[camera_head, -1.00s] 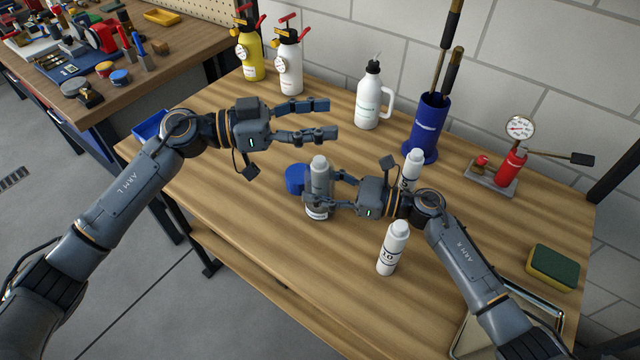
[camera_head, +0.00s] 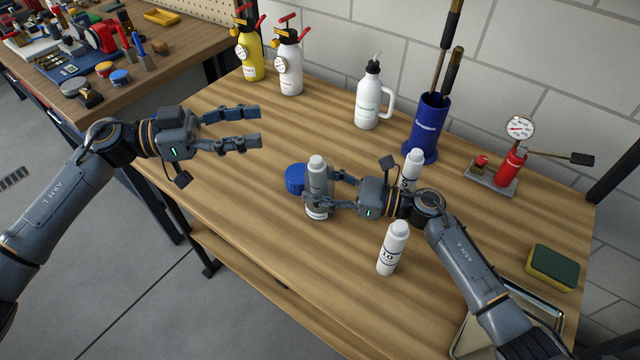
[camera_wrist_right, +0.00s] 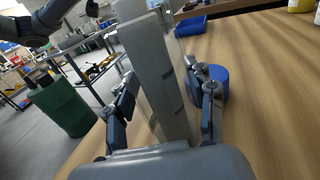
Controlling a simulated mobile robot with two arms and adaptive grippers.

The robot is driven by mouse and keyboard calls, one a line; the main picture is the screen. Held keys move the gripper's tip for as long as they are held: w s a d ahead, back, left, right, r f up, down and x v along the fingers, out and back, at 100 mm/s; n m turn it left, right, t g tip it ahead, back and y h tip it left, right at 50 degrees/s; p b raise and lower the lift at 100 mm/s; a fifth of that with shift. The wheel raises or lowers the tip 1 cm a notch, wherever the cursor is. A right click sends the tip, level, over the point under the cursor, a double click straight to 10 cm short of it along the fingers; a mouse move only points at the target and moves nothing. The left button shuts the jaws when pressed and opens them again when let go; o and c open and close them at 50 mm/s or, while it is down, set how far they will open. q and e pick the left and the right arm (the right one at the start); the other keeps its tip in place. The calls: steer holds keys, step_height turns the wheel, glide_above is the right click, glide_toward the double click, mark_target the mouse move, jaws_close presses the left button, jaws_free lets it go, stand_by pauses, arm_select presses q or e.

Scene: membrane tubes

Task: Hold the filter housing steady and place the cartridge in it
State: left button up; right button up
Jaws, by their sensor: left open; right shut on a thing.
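A clear, greyish filter housing (camera_head: 317,212) stands upright on the wooden table. My right gripper (camera_head: 322,188) is shut around it, with a finger on either side. A pale cartridge (camera_head: 316,162) stands inside the housing, its narrow top sticking out above the rim. In the right wrist view the pale cartridge (camera_wrist_right: 160,75) shows through the clear wall between the fingers. How deep it is seated I cannot tell. My left gripper (camera_head: 258,127) is open and empty, above the table to the left and apart from the housing.
A blue cap (camera_head: 295,178) lies just left of the housing. White cartridges marked 5 (camera_head: 413,168) and 10 (camera_head: 392,250) stand near my right arm. A white bottle (camera_head: 369,100), blue holder (camera_head: 427,130) and red gauge pump (camera_head: 510,168) stand behind.

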steer(key=o, duration=1.5)
steer(key=shift+c, duration=0.2)
steer(key=shift+d, duration=0.1)
steer(key=v, duration=1.2)
